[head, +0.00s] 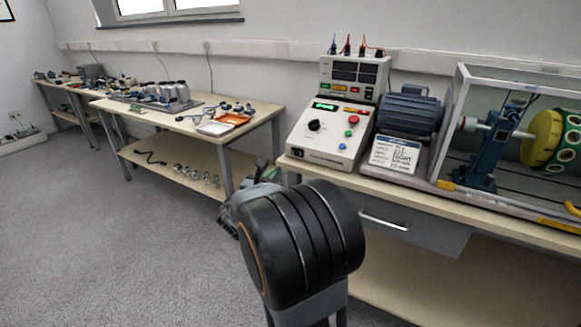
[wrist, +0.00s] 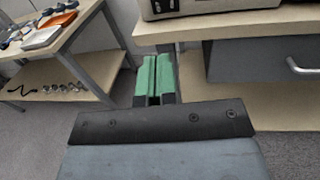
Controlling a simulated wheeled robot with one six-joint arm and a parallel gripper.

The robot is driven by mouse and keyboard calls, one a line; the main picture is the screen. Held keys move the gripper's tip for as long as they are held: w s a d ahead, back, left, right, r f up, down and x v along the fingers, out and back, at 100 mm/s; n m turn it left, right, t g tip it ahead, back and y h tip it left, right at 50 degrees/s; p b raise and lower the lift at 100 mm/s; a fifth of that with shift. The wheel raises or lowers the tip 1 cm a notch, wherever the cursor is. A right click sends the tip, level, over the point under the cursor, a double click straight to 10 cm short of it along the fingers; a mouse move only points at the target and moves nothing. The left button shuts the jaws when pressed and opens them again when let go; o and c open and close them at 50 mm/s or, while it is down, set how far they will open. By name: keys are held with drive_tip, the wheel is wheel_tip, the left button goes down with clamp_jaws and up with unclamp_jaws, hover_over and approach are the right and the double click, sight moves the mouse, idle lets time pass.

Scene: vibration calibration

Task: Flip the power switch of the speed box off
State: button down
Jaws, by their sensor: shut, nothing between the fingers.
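The speed box (head: 325,135) is a pale sloped console on the bench at the right in the head view. It has a green lit display, a black knob and coloured buttons. A small black switch (head: 297,152) sits low on its front left; its position is too small to tell. In the wrist view only the bottom edge of the box (wrist: 205,8) shows at the top. My gripper (wrist: 153,78), with green finger pads, is shut and empty, below and in front of the bench edge, apart from the box. In the head view my arm hides most of it.
The bench edge (wrist: 220,27) lies just beyond my gripper, with a grey drawer (wrist: 265,65) to the right. A motor (head: 408,108) and a glass-sided rig stand right of the box. Another table (head: 190,125) is at left. The floor at left is free.

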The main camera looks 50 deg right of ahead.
sight(294, 152)
drive_tip(key=shift+w+d, duration=0.1)
idle(0.3)
drive_tip(key=b+x, duration=0.2)
drive_tip(key=x, duration=1.1)
drive_tip(key=shift+w+d, duration=0.15)
drive_tip(key=shift+d, duration=0.25)
drive_tip(key=shift+d, duration=0.1)
